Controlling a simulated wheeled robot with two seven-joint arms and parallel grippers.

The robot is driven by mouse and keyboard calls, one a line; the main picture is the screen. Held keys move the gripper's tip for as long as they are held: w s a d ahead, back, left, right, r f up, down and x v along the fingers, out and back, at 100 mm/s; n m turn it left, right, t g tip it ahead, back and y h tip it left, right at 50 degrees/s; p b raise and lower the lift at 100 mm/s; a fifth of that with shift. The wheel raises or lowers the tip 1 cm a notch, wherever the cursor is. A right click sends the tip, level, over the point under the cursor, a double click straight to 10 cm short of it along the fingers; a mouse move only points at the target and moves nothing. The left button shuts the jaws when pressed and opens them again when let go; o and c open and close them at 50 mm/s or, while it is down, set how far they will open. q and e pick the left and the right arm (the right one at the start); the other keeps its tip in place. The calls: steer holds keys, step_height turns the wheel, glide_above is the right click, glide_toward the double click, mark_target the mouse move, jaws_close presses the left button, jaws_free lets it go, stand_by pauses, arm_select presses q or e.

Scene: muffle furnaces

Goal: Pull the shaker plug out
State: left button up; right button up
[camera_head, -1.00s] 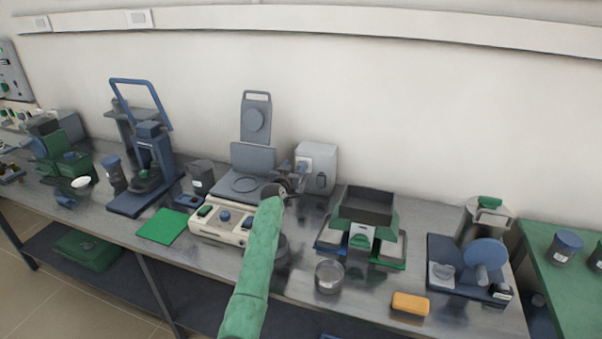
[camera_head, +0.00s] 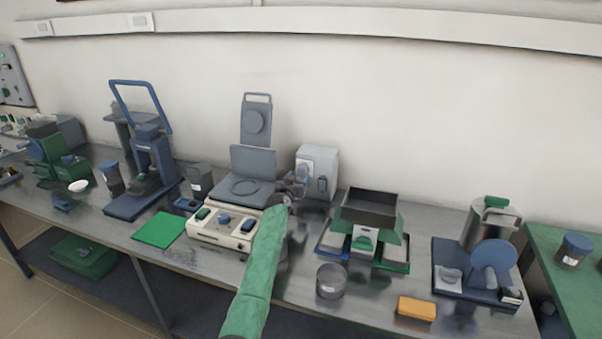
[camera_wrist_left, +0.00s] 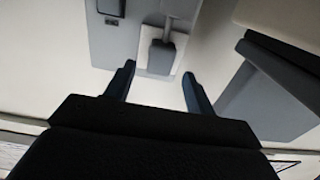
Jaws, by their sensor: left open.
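The shaker plug (camera_wrist_left: 160,57) is a grey block on a pale socket plate in the left wrist view, on the face of a light box. That box (camera_head: 323,158) stands at the back of the bench against the wall in the head view. My left gripper (camera_wrist_left: 158,70) is open, with its two dark blue fingertips spread to either side of the plug's near end. I cannot tell whether they touch it. In the head view my left gripper (camera_head: 298,186) is small, in front of the box's left part, and partly hides the plug area.
A cream control unit (camera_head: 222,227) and a grey flat-topped device with a raised lid (camera_head: 253,161) stand left of my arm. A second dark switch (camera_wrist_left: 111,8) is beside the plug.

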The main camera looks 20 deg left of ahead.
mark_target(301, 172)
arm_select(q)
steer(key=shift+w, duration=2.1)
arm_select(e)
steer(key=shift+d+f, duration=0.15)
steer(key=shift+f, duration=0.45)
